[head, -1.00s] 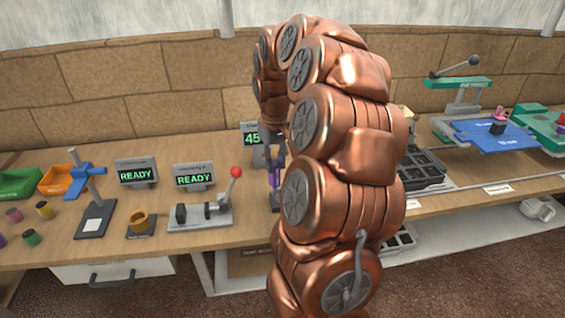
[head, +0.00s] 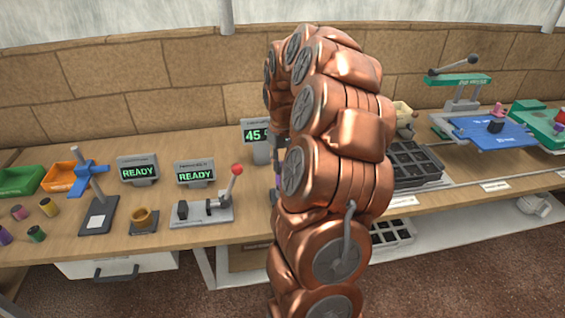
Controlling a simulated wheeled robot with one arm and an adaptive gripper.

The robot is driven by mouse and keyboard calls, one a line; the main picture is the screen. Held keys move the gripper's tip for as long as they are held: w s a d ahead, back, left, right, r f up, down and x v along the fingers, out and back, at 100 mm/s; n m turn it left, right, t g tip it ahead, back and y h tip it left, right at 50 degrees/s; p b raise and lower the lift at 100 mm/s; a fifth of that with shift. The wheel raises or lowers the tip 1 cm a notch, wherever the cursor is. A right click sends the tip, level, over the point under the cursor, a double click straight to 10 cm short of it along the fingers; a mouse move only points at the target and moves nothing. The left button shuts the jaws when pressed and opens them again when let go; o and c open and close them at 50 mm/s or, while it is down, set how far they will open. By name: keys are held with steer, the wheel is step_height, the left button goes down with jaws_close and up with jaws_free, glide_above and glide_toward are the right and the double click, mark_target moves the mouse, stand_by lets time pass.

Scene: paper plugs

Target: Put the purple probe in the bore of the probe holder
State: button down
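A small piece of purple (head: 278,181), likely the purple probe, shows at the left edge of my copper arm, above the bench. The rest of it is hidden behind the arm. My gripper is at the far end of the arm and is almost wholly covered by the arm links. I cannot see its fingertips or whether they hold the purple piece. I cannot make out the probe holder or its bore for certain; the bench area behind my arm is hidden.
A display reading 45 (head: 256,136) stands just left of my arm. A clamp with a red-knobbed lever (head: 203,210), two READY displays (head: 138,172) and a brass-coloured cup (head: 143,219) stand further left. A black compartment tray (head: 413,163) lies right of the arm.

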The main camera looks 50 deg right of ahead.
steer(key=shift+f, duration=0.1)
steer(key=c, duration=0.9)
jaws_free()
steer(key=shift+c, duration=0.2)
step_height(320, 180, up, 12)
steer(key=b, duration=0.2)
